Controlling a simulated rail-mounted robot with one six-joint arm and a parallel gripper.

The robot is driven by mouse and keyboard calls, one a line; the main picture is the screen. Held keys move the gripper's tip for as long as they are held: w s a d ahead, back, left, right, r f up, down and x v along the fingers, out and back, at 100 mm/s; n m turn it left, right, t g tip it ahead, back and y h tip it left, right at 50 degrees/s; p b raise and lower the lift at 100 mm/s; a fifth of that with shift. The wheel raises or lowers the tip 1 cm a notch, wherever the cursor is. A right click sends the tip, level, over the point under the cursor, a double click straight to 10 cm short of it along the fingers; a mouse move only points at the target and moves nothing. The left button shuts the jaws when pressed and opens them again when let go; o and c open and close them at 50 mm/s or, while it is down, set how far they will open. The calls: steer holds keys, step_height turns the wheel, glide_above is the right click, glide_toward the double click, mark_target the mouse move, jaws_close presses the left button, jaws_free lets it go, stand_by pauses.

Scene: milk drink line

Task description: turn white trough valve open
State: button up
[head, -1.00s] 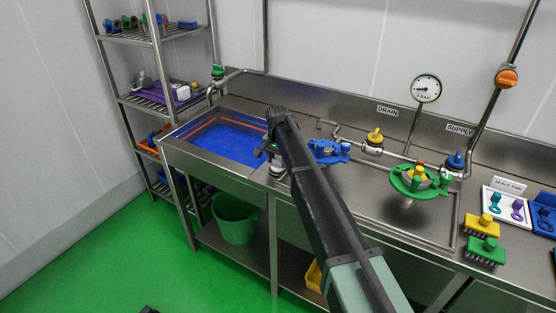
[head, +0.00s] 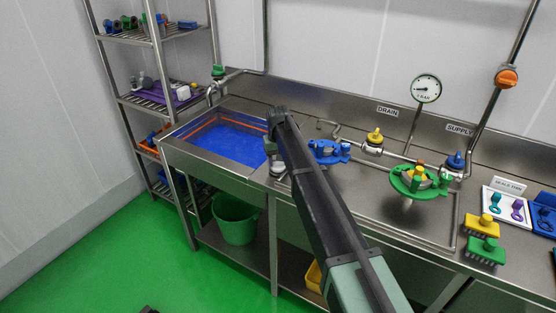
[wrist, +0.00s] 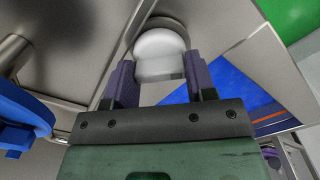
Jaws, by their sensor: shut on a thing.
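The white knob (wrist: 160,50), which I take for the white trough valve, sits between my gripper's two purple-grey fingers (wrist: 160,82) in the wrist view. My gripper is shut on it. In the head view a pale, metallic part of the valve (head: 278,170) shows at the bench's front edge, right of the blue-lined trough (head: 228,137). My arm hides much of the valve and gripper there. Whether the valve is open or closed cannot be told.
A blue fitting (head: 328,151) stands just right of my arm, close to the gripper. A green-rimmed fitting (head: 408,182) is farther right. Pipes, a yellow valve (head: 375,137) and a gauge (head: 426,88) line the back. A green bucket (head: 236,218) stands below.

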steer(key=n, duration=0.4)
steer(key=shift+n, duration=0.3)
steer(key=n, duration=0.4)
steer(key=shift+n, duration=0.3)
steer(key=o, duration=0.9)
step_height(320, 180, up, 11)
steer(key=p, duration=1)
steer(key=shift+f+p, duration=0.1)
steer(key=shift+p, duration=0.3)
